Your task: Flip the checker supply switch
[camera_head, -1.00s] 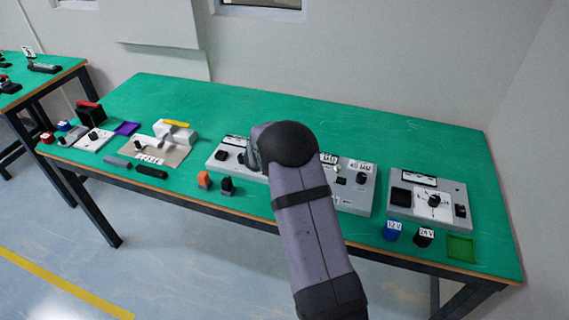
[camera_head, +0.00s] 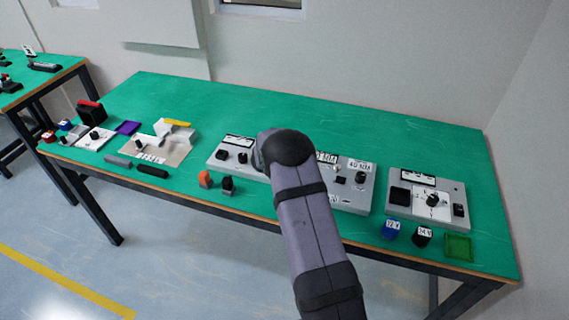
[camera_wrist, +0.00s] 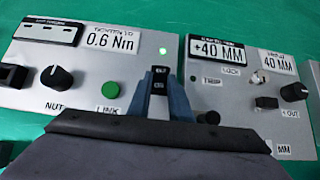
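My gripper (camera_wrist: 162,100) shows in the wrist view with two blue-grey fingers a little apart. A black piece with small white labels (camera_wrist: 158,80) shows between the fingertips; I cannot tell whether they grip it or it lies beyond them. In the head view my arm hides the gripper, over the middle grey panels. No label I can read names the checker supply. The right-hand grey box (camera_head: 398,211) has a dark square, a black knob (camera_head: 432,200) on a white plate, and a small black switch (camera_head: 459,210) at its right side, well apart from my arm.
In the wrist view, a "0.6 Nm" panel (camera_wrist: 90,72) with a knob and green button (camera_wrist: 109,90) lies left, and a "+40 MM" panel (camera_wrist: 235,92) right. Blue (camera_head: 390,230) and black (camera_head: 422,237) labelled blocks and a green tray (camera_head: 458,248) sit at front right.

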